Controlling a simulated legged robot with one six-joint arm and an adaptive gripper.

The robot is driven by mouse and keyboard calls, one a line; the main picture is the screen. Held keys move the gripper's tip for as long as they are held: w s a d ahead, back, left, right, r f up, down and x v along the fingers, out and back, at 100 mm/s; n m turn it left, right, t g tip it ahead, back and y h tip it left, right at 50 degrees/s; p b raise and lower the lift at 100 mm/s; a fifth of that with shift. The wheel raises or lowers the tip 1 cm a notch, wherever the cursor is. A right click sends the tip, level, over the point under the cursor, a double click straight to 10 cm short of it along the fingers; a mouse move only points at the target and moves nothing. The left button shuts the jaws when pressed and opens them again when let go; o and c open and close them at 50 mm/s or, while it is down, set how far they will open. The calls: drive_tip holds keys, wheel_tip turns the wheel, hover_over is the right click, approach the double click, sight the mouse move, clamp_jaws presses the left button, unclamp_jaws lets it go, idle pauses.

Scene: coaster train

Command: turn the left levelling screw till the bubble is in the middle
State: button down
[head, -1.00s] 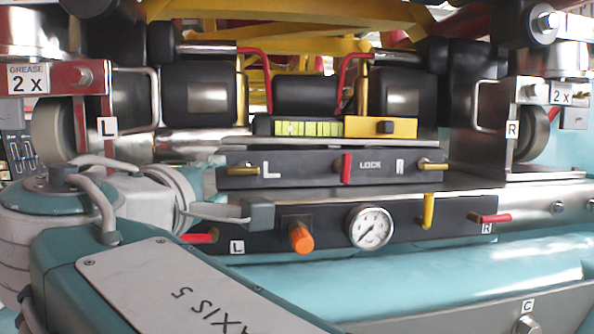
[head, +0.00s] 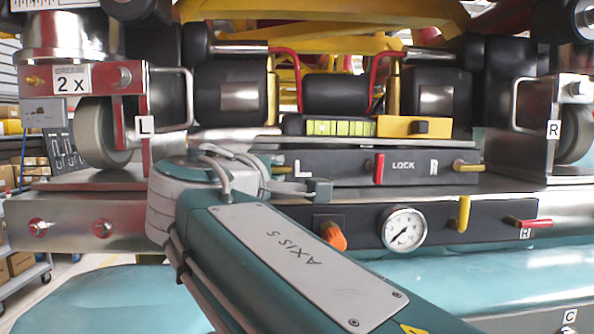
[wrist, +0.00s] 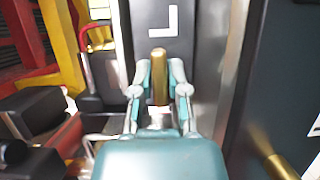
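The left levelling screw is a brass pin by the white L on the dark panel; it shows partly in the head view (head: 278,170), behind my arm. In the wrist view the screw (wrist: 158,75) stands between the two fingers of my gripper (wrist: 160,82). The gripper is open, with a finger on each side and narrow gaps that look clear. The level's yellow-green vial (head: 340,128) sits above the panel, in a black and yellow housing. I cannot make out the bubble at this size. My arm hides part of the panel's left end.
A red LOCK lever (head: 379,168) and a right brass screw (head: 466,166) are on the same panel. Below are an orange knob (head: 333,236), a dial gauge (head: 404,229), a yellow lever (head: 463,212) and a red lever (head: 530,222). A wheel (head: 97,131) stands at left.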

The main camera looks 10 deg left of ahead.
drive_tip(key=shift+f, duration=0.15)
drive_tip(key=m+g, duration=0.2)
drive_tip(key=m, duration=0.2)
drive_tip(key=shift+f+m+y, duration=0.1)
drive_tip(key=shift+m+y, duration=0.3)
drive_tip(key=m+g+y, duration=0.1)
drive_tip(key=m, duration=0.1)
drive_tip(key=m+y, duration=0.1)
drive_tip(key=m, duration=0.1)
drive_tip(key=shift+m+g, duration=0.4)
drive_tip(key=m+g+y, duration=0.1)
drive_tip(key=m+y, duration=0.2)
drive_tip(key=m, duration=0.1)
drive_tip(key=shift+f+m+y, duration=0.1)
drive_tip(key=shift+m+y, duration=0.9)
drive_tip(key=shift+m, duration=0.4)
drive_tip(key=shift+m+y, duration=0.5)
drive_tip(key=shift+m, duration=0.1)
idle(0.5)
drive_tip(key=c, duration=0.7)
unclamp_jaws()
drive_tip(key=shift+w, duration=0.1)
drive_tip(key=shift+a, duration=0.1)
drive_tip(key=shift+r, duration=0.2)
